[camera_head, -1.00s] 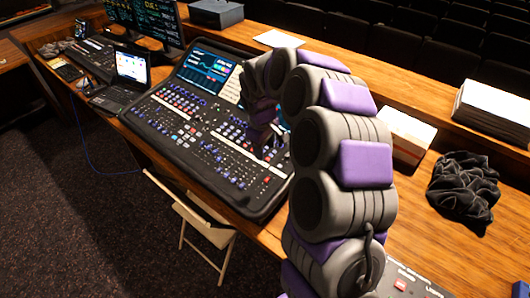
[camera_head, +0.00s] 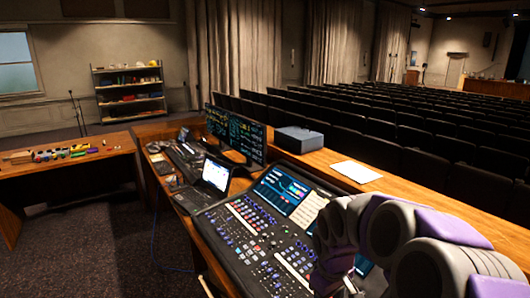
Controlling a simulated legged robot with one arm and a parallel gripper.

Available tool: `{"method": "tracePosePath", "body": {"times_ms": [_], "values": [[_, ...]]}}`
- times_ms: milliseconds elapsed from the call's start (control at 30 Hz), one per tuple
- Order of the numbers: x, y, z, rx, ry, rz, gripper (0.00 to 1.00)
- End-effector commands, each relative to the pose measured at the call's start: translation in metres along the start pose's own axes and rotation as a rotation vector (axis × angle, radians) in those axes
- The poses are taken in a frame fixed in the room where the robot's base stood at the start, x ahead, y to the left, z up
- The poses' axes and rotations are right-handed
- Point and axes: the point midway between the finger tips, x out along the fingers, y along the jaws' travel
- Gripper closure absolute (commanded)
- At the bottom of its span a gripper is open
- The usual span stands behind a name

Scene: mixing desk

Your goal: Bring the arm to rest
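My grey and purple arm (camera_head: 432,262) is at the lower right in the head view, in front of the mixing desk (camera_head: 262,235). It curves over from the right, and its far end hangs down over the desk's right part. My gripper (camera_head: 328,280) is at that end, low in the picture, small and partly hidden by my own arm links. Its fingers do not show clearly, and I cannot tell whether it touches the desk. I see nothing held.
A laptop (camera_head: 208,182), two dark monitors (camera_head: 236,132), a grey box (camera_head: 299,139) and a white paper sheet (camera_head: 356,172) are on the wooden counter around the desk. A side table (camera_head: 70,170) stands left. Rows of seats (camera_head: 420,140) lie beyond.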

Motion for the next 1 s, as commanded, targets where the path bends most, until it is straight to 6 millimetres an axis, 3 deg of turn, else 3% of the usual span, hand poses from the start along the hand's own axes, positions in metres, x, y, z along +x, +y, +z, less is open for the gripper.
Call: {"method": "tracePosePath", "body": {"times_ms": [200,467,800,1000], "values": [[-0.023,-0.039,0.048,0.065,-0.020,-0.023,0.49],[-0.038,-0.081,0.110,0.169,-0.056,-0.043,0.49],[-0.038,-0.132,0.196,0.350,-0.119,-0.064,0.49],[-0.033,-0.157,0.237,0.456,-0.144,-0.077,0.49]]}}
